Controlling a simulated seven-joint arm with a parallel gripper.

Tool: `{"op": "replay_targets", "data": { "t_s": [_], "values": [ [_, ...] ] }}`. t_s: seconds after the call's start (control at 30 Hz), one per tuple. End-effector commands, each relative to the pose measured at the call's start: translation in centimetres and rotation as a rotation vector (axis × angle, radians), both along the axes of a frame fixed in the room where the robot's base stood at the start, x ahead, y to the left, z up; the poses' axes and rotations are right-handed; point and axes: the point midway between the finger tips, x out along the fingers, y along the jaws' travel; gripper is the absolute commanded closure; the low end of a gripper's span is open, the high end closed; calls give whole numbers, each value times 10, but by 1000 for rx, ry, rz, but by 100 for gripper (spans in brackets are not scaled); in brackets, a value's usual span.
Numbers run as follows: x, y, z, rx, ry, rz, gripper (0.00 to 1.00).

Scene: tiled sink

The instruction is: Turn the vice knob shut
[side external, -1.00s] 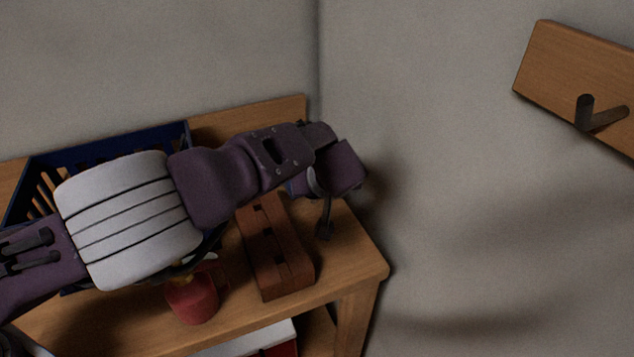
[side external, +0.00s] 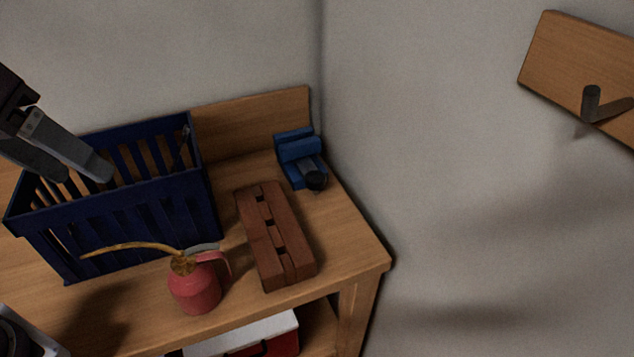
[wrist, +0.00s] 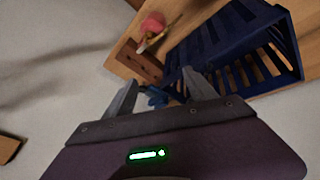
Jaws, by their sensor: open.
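The small blue vice (side external: 293,148) sits at the back right corner of the wooden bench, by the wall. Its dark round knob (side external: 316,180) faces the front. In the wrist view the vice (wrist: 156,96) is small and distant, showing between my fingers, and its knob is not clear. My gripper (side external: 88,178) is at the upper left in the side view, in front of or over the blue crate and well away from the vice. Its two fingers are apart and empty, as the wrist view (wrist: 160,76) also shows.
A blue slatted crate (side external: 130,215) stands on the left of the bench (side external: 345,240). A brown notched wooden block (side external: 255,240) lies left of and in front of the vice. A red oil can (side external: 194,290) with a long spout stands before the crate. A wall-mounted wooden hook board (side external: 555,65) is at right.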

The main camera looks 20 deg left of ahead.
Motion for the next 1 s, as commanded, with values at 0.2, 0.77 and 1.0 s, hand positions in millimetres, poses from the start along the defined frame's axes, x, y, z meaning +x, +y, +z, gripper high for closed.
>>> {"op": "replay_targets", "data": {
  "t_s": [0.2,0.77,1.0],
  "values": [
    [-17,-3,2,40,-134,-10,35],
    [194,-131,51,-812,-131,821,35],
    [318,-208,-44,-1401,-58,1682,35]
  ]
}}
